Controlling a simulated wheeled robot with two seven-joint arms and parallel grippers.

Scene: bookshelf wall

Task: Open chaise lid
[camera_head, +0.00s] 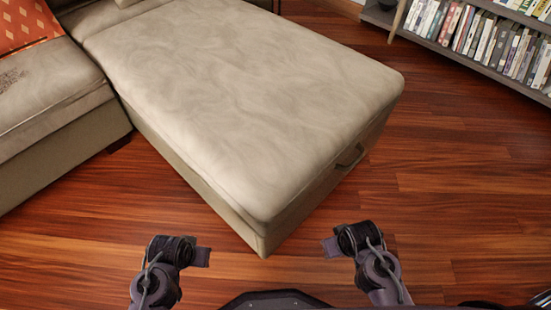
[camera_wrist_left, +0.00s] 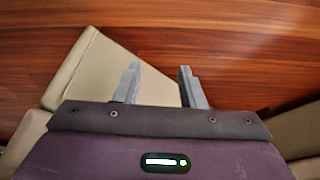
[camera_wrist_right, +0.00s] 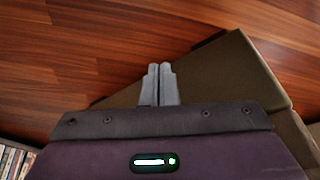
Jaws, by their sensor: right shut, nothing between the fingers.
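The sofa seat (camera_head: 50,100) with an orange cushion (camera_head: 25,25) adjoins the chaise on the left. A bookshelf (camera_head: 470,50) full of books stands at the upper right.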

